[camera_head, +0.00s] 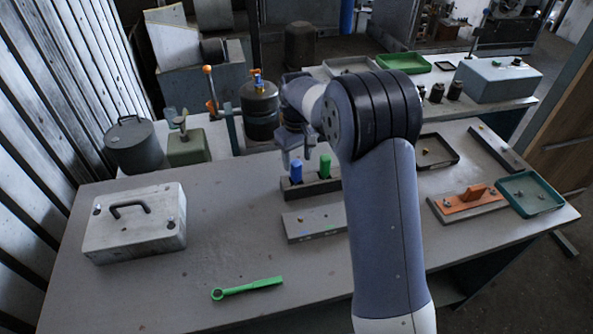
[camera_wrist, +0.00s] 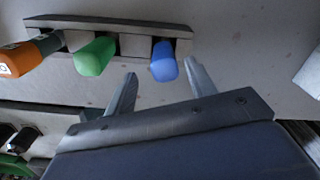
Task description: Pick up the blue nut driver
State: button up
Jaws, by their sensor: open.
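The blue nut driver (camera_head: 295,172) stands upright in a dark tool block (camera_head: 310,189) on the workbench, with only its blue handle showing. In the wrist view its handle (camera_wrist: 163,62) lies between the fingertips, nearer the right finger. My gripper (camera_head: 297,158) is open and empty, right over the blue handle in the head view; the wrist view shows both spread fingers (camera_wrist: 160,72). I cannot tell how deep the fingers reach beside the handle. A green-handled tool (camera_head: 325,166) stands beside the blue one in the block, and its handle (camera_wrist: 93,56) is left of it in the wrist view.
An orange-and-black tool (camera_wrist: 18,60) is at the wrist view's left edge. A grey plate (camera_head: 314,223) lies before the block. A green wrench (camera_head: 247,288) and a grey case (camera_head: 135,225) are left on the bench. My arm hides part of the bench's middle.

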aim_at(296, 172)
jog(key=shift+s+a+f+p, duration=0.1)
jog(key=shift+s+f+p, duration=0.2)
jog(key=shift+f, duration=0.3)
notch_tip(296, 172, down, 4)
jog(key=shift+f+p, duration=0.15)
jog(key=shift+p, duration=0.5)
jog(key=shift+c, duration=0.3)
jog(key=shift+a, duration=0.1)
grip_shut()
